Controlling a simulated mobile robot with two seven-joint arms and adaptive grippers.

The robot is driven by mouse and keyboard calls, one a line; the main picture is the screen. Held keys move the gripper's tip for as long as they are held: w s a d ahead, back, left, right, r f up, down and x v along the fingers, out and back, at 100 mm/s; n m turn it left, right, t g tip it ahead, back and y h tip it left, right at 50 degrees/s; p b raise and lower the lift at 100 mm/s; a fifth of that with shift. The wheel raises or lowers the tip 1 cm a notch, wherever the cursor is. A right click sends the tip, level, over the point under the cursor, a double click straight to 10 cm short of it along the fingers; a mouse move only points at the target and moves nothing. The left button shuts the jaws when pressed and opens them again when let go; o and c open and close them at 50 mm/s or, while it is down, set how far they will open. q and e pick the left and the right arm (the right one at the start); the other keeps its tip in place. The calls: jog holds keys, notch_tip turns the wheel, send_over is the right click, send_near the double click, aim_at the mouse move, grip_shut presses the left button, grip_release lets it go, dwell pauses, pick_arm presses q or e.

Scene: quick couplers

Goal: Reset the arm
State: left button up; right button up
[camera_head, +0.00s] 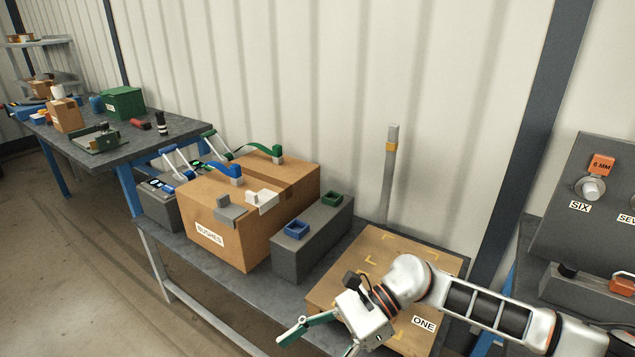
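My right arm (480,308) comes in from the right, low over the table with the wooden board. My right gripper (318,345) is at the bottom of the view, beside the front left edge of the board (345,258). Its two green-tipped fingers are spread apart, and nothing shows between them. The lower finger is partly cut off by the frame edge. My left arm and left gripper are out of view.
A cardboard box labelled BUSHES (215,237) and a grey block with blue and green sockets (300,262) stand left of the board. A grey post (389,175) rises behind it. A grey panel (570,230) with labelled couplers stands at right.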

jog(key=a+r+m+t+y+p, duration=0.2)
jog(key=a+r+m+t+y, duration=0.6)
jog(key=m, duration=0.7)
jog(key=w+d+f+m+t+h+p, duration=0.1)
jog(key=w+d+f+m+t+h, duration=0.1)
jog(key=d+m+t, duration=0.55)
jog(key=w+d+f+m+t+h, duration=0.1)
jog(key=w+d+m+t+h, duration=0.25)
jog(key=m, duration=0.75)
jog(key=s+d+f+m+t+h+p, duration=0.1)
jog(key=s+d+f+m+h, duration=0.2)
jog(key=d+f+m+h, duration=0.55)
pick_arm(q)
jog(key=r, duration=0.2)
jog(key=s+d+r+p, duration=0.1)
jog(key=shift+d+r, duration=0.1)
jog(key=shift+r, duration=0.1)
pick_arm(e)
jog(key=s+d+f+m+g+h, duration=0.3)
jog(key=s+d+f+m, duration=0.8)
jog(key=f, duration=0.4)
jog(key=shift+s+d+m+g, duration=0.4)
jog(key=shift+s+m+g, duration=0.2)
jog(key=shift+s, duration=0.6)
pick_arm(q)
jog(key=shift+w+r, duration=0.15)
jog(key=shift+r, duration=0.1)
